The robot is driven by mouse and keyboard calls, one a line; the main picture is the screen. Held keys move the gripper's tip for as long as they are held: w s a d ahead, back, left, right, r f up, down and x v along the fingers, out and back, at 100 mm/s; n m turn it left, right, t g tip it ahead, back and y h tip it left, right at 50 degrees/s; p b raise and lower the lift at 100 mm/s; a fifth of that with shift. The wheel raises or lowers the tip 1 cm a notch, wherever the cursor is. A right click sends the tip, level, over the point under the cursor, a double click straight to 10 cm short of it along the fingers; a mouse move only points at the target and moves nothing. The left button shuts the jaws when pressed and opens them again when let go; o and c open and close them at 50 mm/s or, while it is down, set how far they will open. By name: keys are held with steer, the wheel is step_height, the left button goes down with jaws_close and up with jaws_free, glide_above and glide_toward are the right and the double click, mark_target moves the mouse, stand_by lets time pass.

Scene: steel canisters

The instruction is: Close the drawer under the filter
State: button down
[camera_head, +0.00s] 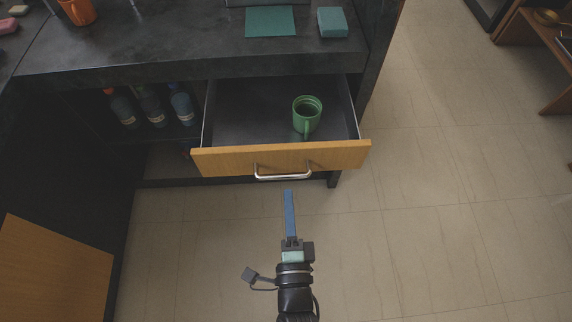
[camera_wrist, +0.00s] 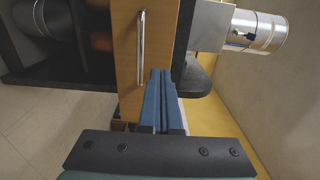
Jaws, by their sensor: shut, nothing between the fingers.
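The drawer (camera_head: 280,158) has a light wooden front and a silver bar handle (camera_head: 283,175). It is pulled out from under the dark counter, and a green mug (camera_head: 307,115) stands inside it. In the wrist view the drawer front (camera_wrist: 126,60) and its handle (camera_wrist: 141,45) show upright, left of my fingers. My gripper (camera_head: 289,191) has blue fingers that are shut and empty. It is in front of the drawer, slightly right of the handle's middle; its fingertips also show in the wrist view (camera_wrist: 161,73). I cannot tell whether they touch the front. I cannot make out the filter for certain.
A teal mat (camera_head: 270,21) and a teal box (camera_head: 332,22) lie on the counter (camera_head: 180,55). Several bottles (camera_head: 152,108) stand in the open space left of the drawer. A steel canister (camera_wrist: 262,32) shows in the wrist view. The tiled floor (camera_head: 440,200) at right is clear.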

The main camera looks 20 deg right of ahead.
mark_target(285, 155)
steer(key=x, duration=0.8)
steer(key=shift+w+b, duration=0.15)
steer(key=shift+b, duration=0.25)
steer(key=shift+w, duration=0.1)
